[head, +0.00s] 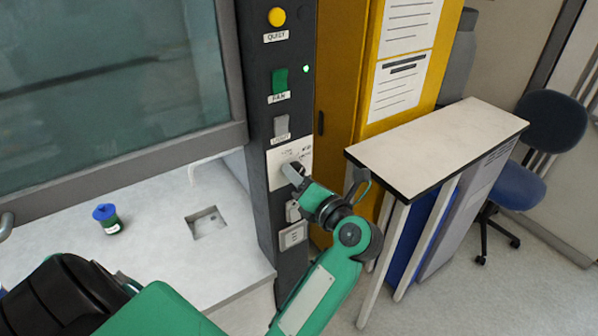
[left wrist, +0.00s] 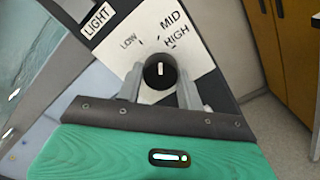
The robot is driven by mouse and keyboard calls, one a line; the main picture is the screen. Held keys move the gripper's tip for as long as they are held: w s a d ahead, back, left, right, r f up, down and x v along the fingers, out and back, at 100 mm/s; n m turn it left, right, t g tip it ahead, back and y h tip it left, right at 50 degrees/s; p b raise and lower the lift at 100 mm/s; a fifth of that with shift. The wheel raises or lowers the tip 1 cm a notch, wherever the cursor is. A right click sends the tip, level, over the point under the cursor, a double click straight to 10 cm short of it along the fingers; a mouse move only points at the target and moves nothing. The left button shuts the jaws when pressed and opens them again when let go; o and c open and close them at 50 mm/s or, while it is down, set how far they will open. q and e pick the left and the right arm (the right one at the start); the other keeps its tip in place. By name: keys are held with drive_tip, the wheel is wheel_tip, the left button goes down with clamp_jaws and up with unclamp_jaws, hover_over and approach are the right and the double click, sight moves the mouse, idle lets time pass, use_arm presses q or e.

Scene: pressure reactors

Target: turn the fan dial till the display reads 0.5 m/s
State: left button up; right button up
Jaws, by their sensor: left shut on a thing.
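The fan dial (left wrist: 160,70) is a round black knob with a white pointer line. It sits on a white plate (left wrist: 185,62) marked LOW, MID and HIGH. In the left wrist view the line points nearly straight up the picture, toward the tick marks between LOW and HIGH. My left gripper (left wrist: 160,88) is shut on the dial, one finger on each side. In the head view my left gripper (head: 293,172) is at the plate (head: 276,164) on the dark post and hides the dial. I cannot make out a display reading. My right gripper is not in view.
Above the plate on the post are a grey LIGHT switch (head: 281,125), a green FAN switch (head: 280,81) and a yellow QUIET button (head: 277,17). A socket (head: 293,236) is below. A side table (head: 437,140) is at right.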

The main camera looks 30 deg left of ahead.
use_arm(q)
drive_tip(key=shift+r+m+p, duration=0.1)
drive_tip(key=shift+m+p, duration=0.35)
drive_tip(key=shift+m, duration=0.35)
drive_tip(key=o, duration=1)
